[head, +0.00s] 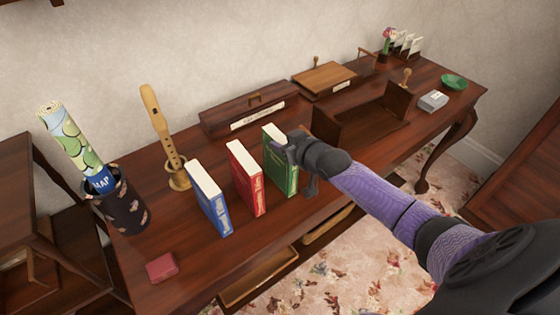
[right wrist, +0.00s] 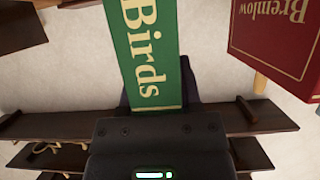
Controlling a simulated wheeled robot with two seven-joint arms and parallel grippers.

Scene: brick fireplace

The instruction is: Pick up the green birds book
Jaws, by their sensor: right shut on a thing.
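The green birds book (head: 281,161) stands upright on the wooden desk (head: 210,262) in the head view. Its green spine with the gold word "Birds" also shows in the right wrist view (right wrist: 148,50). My right gripper (head: 297,160) comes in from the right and is shut on the green book at its upper right part. In the right wrist view the fingers are mostly hidden behind the gripper body. I cannot clearly tell whether the book touches the desk. My left gripper is not in view.
A red book (head: 246,180) and a blue book (head: 208,200) stand left of the green one. A wooden book rack (head: 362,120) is behind my arm. A flute (head: 163,130), map holder (head: 122,200) and small red box (head: 162,267) are at left. An open drawer (head: 258,278) juts out in front.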

